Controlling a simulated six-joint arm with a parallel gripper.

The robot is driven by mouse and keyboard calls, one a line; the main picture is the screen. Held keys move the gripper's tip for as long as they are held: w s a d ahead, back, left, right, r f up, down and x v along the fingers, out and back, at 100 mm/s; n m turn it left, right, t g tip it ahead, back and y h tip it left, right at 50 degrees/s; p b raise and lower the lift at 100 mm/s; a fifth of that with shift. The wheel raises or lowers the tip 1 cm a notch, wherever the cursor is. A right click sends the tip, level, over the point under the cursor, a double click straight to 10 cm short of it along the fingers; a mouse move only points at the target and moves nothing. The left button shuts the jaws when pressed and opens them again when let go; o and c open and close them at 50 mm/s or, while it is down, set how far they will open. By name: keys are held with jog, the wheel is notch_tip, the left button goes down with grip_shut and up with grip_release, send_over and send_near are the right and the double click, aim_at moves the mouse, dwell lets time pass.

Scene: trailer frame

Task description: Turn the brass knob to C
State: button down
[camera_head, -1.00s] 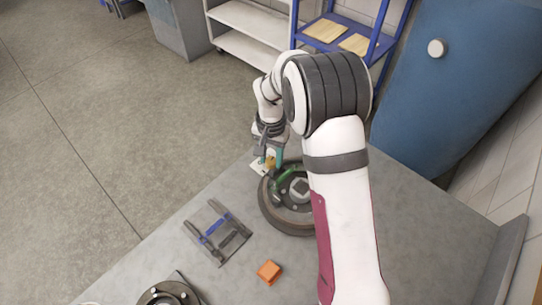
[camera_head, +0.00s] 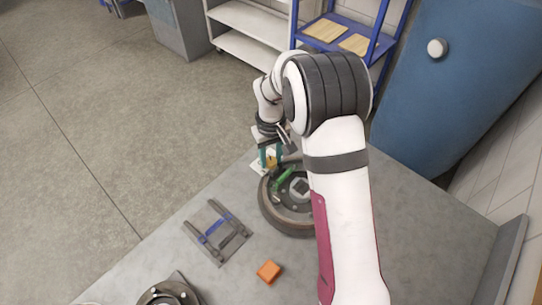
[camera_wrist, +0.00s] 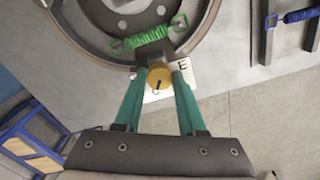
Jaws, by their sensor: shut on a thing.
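The brass knob (camera_wrist: 160,76) sits between my two teal fingers in the wrist view, at the rim of a round brake drum (camera_wrist: 72,50). My gripper (camera_wrist: 161,72) is shut on the knob, one finger on each side. A dark pointer mark on the knob points toward the bottom of the wrist view. A white card (camera_wrist: 186,79) lies under the knob and shows the letter E; its other letters are hidden or unreadable, so I cannot see C. In the head view, the gripper (camera_head: 270,158) is at the drum's upper-left edge.
A green spring (camera_wrist: 146,37) crosses the drum close to the knob. A grey bracket with a blue spring (camera_head: 217,232), an orange block (camera_head: 269,271) and another round metal part (camera_head: 168,293) lie on the grey table (camera_head: 420,225). The table's left edge is near the gripper.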

aim_at(271, 160)
jog(key=shift+n, duration=0.4)
jog(key=c, duration=0.5)
grip_release()
notch_tip(271, 160, up, 16)
jog(key=shift+f, duration=0.1)
jog(key=s+d+r+m, duration=0.2)
jog(key=s, duration=0.4)
jog(key=s+d+r+m, duration=0.1)
jog(key=s+r+m, duration=0.1)
jog(key=s, duration=0.4)
jog(key=s+f+m+y, duration=0.1)
jog(key=s+f+m, duration=0.1)
jog(key=s, duration=0.7)
jog(key=s+d+f+m, duration=0.1)
jog(key=s+m, duration=0.3)
jog(key=s, duration=0.5)
jog(key=shift+f+y, duration=0.4)
jog(key=shift+f, duration=0.2)
